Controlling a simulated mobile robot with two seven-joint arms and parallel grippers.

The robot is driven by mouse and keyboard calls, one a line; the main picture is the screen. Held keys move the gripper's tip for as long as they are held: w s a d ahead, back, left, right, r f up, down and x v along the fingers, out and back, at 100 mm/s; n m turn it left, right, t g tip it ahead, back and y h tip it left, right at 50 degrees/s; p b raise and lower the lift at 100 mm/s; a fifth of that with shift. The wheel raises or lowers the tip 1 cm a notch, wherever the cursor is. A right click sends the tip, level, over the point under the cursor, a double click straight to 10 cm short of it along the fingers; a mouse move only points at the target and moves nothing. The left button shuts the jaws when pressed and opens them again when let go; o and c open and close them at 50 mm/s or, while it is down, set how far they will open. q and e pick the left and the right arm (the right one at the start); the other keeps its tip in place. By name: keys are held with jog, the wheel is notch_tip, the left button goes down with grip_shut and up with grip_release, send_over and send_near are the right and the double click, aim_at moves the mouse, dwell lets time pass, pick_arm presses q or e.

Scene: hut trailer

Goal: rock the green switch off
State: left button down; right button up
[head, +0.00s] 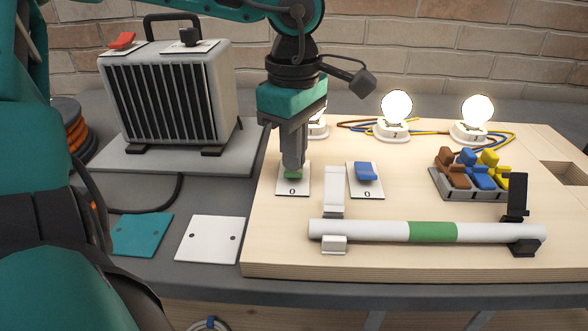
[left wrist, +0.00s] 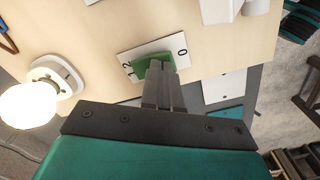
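The green switch (head: 293,175) sits on a white plate marked 0 at its near end, towards the left of the wooden board. My left gripper (head: 293,168) points down over it and hides much of the rocker. In the left wrist view the green switch (left wrist: 138,66) shows beside and behind the fingertips. The left gripper (left wrist: 158,66) has its two fingers together with nothing between them. The tips are at the rocker; whether they press on it I cannot tell. My right gripper is in neither view.
A blue switch (head: 367,173) stands close to the right. Lit bulbs (head: 396,106) stand behind, one partly hidden by my gripper. A white tube with a green band (head: 432,232) lies in front. Coloured connectors (head: 470,170) and a heater (head: 165,95) flank the area.

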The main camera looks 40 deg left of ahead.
pick_arm(q)
jog(key=shift+f, duration=0.3)
jog(key=shift+r, duration=0.15)
notch_tip(320, 180, up, 7)
jog(key=p, duration=0.4)
dwell(0.4)
dwell(0.5)
